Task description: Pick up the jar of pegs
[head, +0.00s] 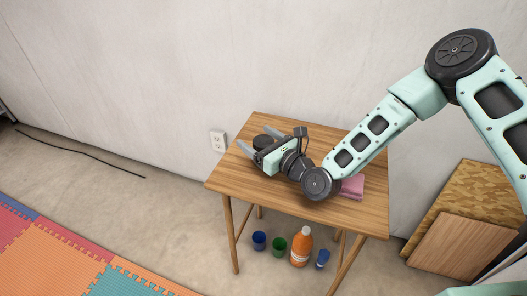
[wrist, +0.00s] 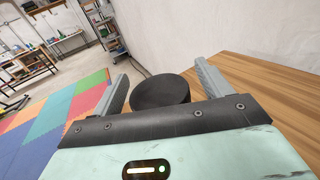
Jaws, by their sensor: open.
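The jar of pegs shows only as a dark round top (head: 262,142) near the back left part of the wooden table (head: 340,209). In the wrist view the same dark round top (wrist: 160,92) stands just beyond my gripper, between its two grey fingers. My gripper (head: 256,140) is open, with one finger on either side of the dark top. Most of the jar's body and any pegs are hidden behind my gripper. I cannot tell whether the fingers touch it.
A pink folded cloth (head: 352,186) lies on the table beside my arm. Under the table stand a blue cup (head: 259,240), a green cup (head: 279,246), an orange bottle (head: 301,246) and a small blue bottle (head: 322,259). The wall (head: 160,80) is close behind the table.

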